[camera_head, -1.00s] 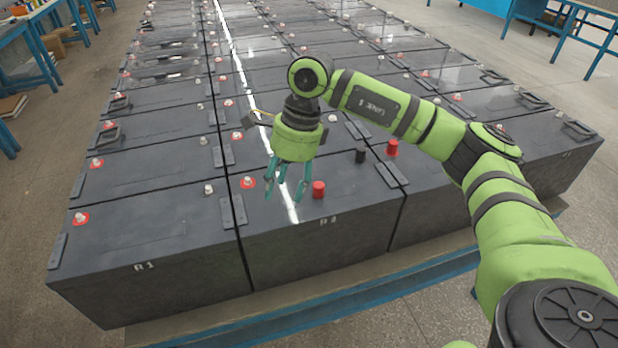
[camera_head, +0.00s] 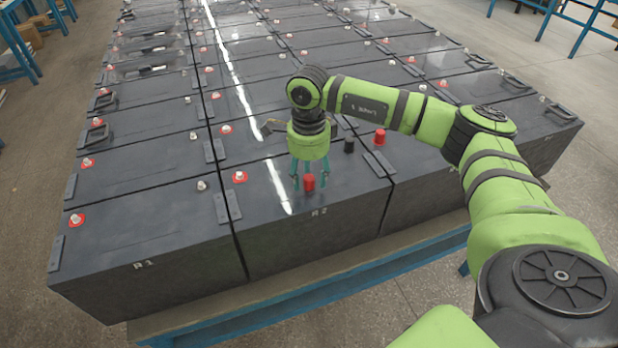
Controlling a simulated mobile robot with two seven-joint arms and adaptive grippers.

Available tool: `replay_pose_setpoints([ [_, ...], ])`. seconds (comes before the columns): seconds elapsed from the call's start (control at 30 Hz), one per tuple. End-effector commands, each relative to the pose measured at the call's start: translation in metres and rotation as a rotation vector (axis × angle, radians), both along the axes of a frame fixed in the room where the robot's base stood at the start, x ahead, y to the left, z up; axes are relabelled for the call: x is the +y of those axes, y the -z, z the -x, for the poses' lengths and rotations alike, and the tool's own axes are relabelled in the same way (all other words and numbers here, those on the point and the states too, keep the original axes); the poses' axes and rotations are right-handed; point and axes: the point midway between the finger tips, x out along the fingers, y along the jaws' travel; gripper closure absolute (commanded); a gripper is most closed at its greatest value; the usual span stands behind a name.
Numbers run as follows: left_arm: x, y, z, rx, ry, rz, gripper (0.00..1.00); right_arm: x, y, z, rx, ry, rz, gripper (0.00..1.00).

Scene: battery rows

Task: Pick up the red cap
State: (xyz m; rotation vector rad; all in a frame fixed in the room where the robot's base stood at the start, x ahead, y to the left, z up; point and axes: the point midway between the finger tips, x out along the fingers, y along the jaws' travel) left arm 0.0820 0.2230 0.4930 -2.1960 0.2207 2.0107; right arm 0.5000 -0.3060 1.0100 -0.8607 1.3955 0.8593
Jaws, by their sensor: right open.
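A red cap (camera_head: 309,183) stands upright near the front edge of the battery labelled R2 (camera_head: 350,205). My right gripper (camera_head: 310,182) points down over this cap with its teal fingers open. The fingers show on either side of the cap and behind it. I cannot tell whether any finger touches it. A second red cap (camera_head: 380,137) stands farther back on the right, beside a black cap (camera_head: 349,145). My left gripper is not in view.
Rows of dark batteries with pale terminals on red rings fill a blue-framed stand (camera_head: 300,290). The battery labelled R1 (camera_head: 150,235) is at the left. Raised handles (camera_head: 560,112) stick up on some batteries. The floor at the left is open.

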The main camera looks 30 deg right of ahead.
Motion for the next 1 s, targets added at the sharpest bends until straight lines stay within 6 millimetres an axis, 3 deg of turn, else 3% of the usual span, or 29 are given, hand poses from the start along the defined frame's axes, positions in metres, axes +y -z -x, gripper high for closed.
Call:
replay_pose_setpoints([
  [0.07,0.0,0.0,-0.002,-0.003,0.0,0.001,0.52,0.0,0.0,0.0,0.0,0.0,-0.001,0.48],
  [0.1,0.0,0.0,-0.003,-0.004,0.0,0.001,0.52,0.0,0.0,0.0,0.0,0.0,-0.001,0.64],
  [0.23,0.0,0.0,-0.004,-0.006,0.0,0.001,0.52,0.0,0.0,0.0,0.0,-0.001,-0.001,0.9],
  [0.7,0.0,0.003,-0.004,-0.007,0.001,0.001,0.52,0.001,-0.003,-0.001,-0.002,-0.001,-0.002,0.91],
  [0.87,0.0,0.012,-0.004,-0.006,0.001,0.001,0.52,0.001,-0.018,-0.001,-0.006,-0.001,-0.003,0.91],
  [1.0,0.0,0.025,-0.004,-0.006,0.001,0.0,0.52,-0.001,-0.041,0.001,-0.007,0.0,-0.002,0.91],
])
